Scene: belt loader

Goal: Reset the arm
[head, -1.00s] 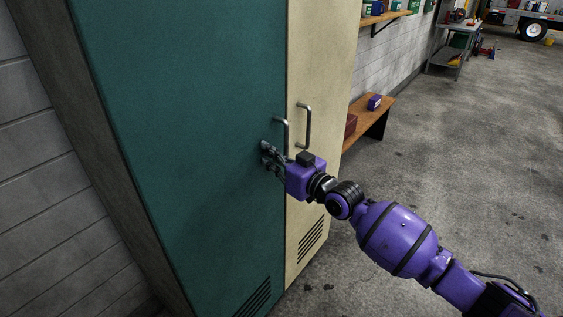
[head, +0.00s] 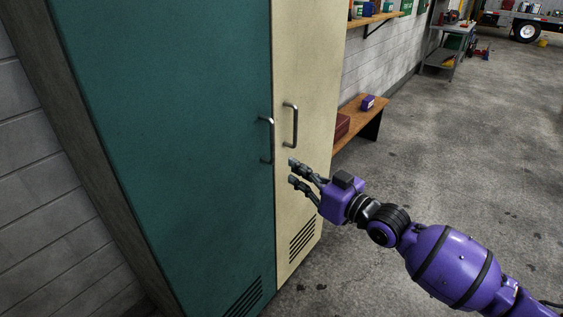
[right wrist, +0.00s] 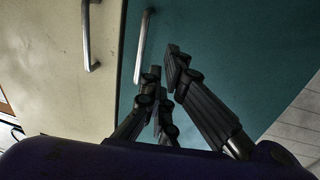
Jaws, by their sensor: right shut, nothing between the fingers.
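My right gripper (head: 294,172) is shut and empty. In the head view it is in front of the lower part of the cream locker door (head: 304,70), below the handles, and looks clear of the doors. In the right wrist view its fingers (right wrist: 163,65) point toward the teal locker door (right wrist: 225,50). The teal door (head: 180,110) has a metal handle (head: 267,142) and the cream door has another (head: 291,125). Both doors look closed. My left gripper is not in view.
The locker stands against a grey block wall (head: 40,170). Beyond it is a wooden bench (head: 376,106) with a small purple box (head: 368,102) and a dark red box (head: 342,126). The concrete floor (head: 470,150) to the right is open.

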